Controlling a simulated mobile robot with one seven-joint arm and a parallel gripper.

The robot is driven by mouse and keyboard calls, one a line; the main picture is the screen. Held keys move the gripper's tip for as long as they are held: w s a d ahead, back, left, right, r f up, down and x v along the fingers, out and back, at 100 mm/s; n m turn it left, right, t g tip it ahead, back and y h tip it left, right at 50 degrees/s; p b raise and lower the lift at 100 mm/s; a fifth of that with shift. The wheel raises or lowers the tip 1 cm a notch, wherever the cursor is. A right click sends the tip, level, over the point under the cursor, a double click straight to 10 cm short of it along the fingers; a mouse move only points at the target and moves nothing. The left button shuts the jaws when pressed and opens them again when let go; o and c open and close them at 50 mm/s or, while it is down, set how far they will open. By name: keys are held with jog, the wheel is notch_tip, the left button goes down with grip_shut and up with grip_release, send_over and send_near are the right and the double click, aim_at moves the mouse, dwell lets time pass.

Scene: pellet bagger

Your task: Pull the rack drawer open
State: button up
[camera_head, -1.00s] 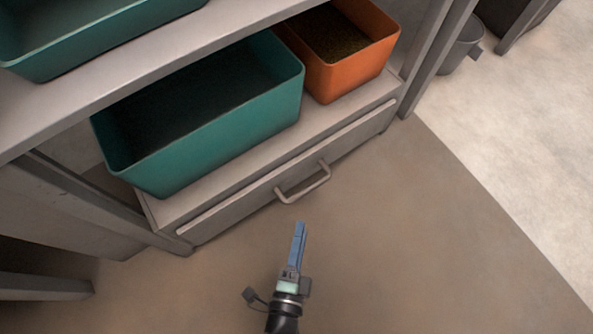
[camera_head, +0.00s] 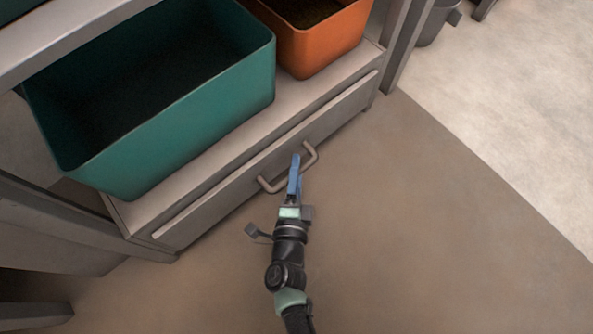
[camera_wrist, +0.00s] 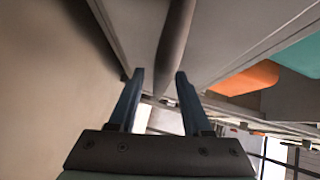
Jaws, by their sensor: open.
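The rack drawer (camera_head: 222,193) is the long grey front at the bottom of the rack, and it looks shut. Its bar handle (camera_head: 270,187) sticks out from the middle of the front. My gripper (camera_head: 296,160) is at the handle in the head view, its blue fingers overlapping the bar. In the wrist view the fingers (camera_wrist: 157,78) are spread apart, and the handle bar (camera_wrist: 174,45) runs between and beyond their tips. I cannot tell whether either finger touches it.
A large teal bin (camera_head: 190,125) and an orange bin (camera_head: 322,48) with dark contents stand on the shelf above the drawer. A rack post (camera_head: 402,50) is at the right. The brown floor (camera_head: 420,200) before the drawer is clear.

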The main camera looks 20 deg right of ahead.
grip_shut()
dwell(1.4)
